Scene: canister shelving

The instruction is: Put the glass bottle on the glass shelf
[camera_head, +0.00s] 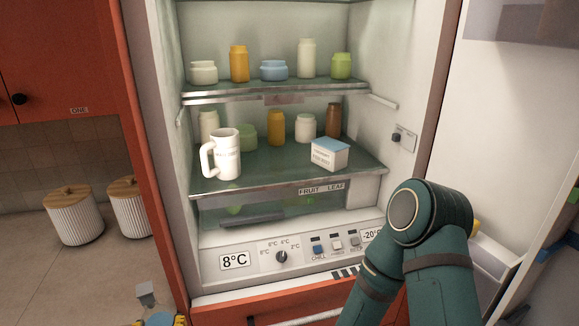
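No clear glass bottle can be made out. A brown bottle-shaped container (333,121) stands upright at the back right of the lower glass shelf (270,165) in the open fridge; its material is unclear. A second glass shelf (270,88) is above it. A white mug (225,155) stands at the lower shelf's front left, and a white box with a blue top (329,154) sits at its front right. My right arm rises in front of the fridge's lower right, but its gripper does not show.
Several jars stand on the upper shelf; more line the back of the lower one. The lower shelf's front middle is clear between mug and box. The open fridge door (515,150) is at right. Two ribbed canisters (74,218) (131,212) with wooden lids stand at left.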

